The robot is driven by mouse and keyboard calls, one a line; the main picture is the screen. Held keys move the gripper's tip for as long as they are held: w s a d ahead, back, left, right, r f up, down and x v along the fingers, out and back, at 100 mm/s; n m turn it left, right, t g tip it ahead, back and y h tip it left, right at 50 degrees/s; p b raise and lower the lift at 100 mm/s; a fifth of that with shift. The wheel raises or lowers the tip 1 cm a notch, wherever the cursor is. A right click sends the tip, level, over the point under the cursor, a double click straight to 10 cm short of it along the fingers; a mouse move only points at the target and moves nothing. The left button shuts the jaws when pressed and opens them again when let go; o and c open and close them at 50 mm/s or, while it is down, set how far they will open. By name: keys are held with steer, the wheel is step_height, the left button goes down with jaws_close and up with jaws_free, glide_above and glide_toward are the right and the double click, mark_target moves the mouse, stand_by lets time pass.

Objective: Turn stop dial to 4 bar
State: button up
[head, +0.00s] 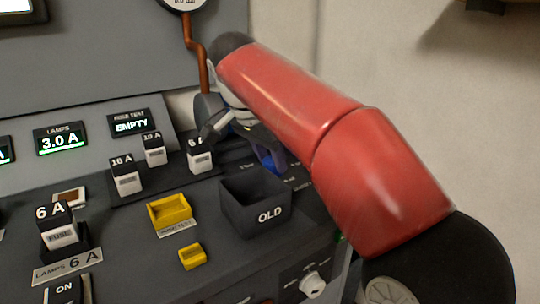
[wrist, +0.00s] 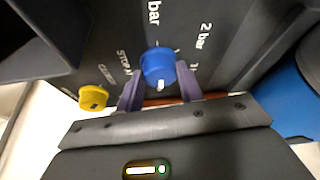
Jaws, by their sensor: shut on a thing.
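The stop dial is a round blue knob (wrist: 157,64) on a dark panel in the wrist view. My gripper (wrist: 160,82) is shut on it, one purple finger on each side. A white mark on the knob points toward the bottom of the wrist picture. White lettering, including "2 bar" and a partly cut-off "bar", stands around the knob; no 4 bar label is readable. In the head view my red arm reaches across the right side, and my gripper (head: 268,150) is down behind the OLD bin, with the dial not clearly visible.
A yellow knob (wrist: 93,98) sits left of the dial, beside lettering that seems to read "CLOSED". The dark OLD bin (head: 256,207) stands close to my gripper. Fuses (head: 200,157), a yellow tray (head: 169,211) and a copper pipe (head: 195,55) are nearby.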

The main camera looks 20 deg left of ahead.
steer(key=o, duration=1)
steer(key=v, duration=0.7)
steer(key=shift+r, duration=0.4)
steer(key=shift+a, duration=0.1)
